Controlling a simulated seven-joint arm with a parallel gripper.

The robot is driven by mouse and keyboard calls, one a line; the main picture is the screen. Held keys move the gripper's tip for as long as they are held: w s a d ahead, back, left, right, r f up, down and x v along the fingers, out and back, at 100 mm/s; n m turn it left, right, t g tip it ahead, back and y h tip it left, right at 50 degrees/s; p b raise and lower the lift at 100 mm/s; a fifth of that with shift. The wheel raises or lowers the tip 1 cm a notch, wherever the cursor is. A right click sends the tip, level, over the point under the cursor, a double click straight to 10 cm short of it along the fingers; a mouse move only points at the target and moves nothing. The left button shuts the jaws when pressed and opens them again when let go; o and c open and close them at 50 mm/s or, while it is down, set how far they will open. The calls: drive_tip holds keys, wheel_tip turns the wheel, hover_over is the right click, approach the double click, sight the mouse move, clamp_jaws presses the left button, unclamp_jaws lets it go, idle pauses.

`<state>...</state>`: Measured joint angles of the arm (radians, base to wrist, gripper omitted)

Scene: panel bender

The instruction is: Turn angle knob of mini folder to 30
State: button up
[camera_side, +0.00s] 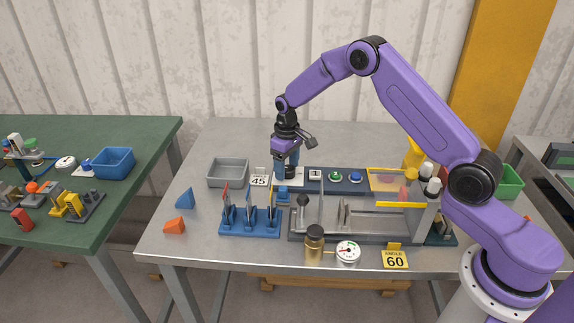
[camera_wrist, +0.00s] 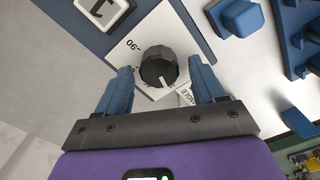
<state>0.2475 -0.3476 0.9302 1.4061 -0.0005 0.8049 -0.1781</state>
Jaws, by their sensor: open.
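The angle knob (camera_wrist: 159,66) is black and round with a white pointer line, on a white dial plate (camera_wrist: 172,26) in the wrist view. The pointer aims toward the bottom of the picture, away from the "90" mark. Other numbers are hidden or too small to read. My gripper (camera_wrist: 161,72) is open, with one blue finger on each side of the knob and visible gaps. In the side view my gripper (camera_side: 289,163) points down over the left end of the blue control panel (camera_side: 325,181) of the mini folder (camera_side: 365,222) and hides the knob.
A "45" card (camera_side: 259,181) and grey tray (camera_side: 228,172) stand left of my gripper. A blue tool rack (camera_side: 250,228) is in front. A yellow "ANGLE 60" card (camera_side: 395,259), a gauge (camera_side: 348,251) and a brass bottle (camera_side: 314,247) stand at the front edge. The table's back is clear.

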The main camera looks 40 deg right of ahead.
sight(287, 167)
wheel_tip(287, 167, up, 17)
drive_tip(key=shift+r, duration=0.2)
idle(0.4)
idle(1.2)
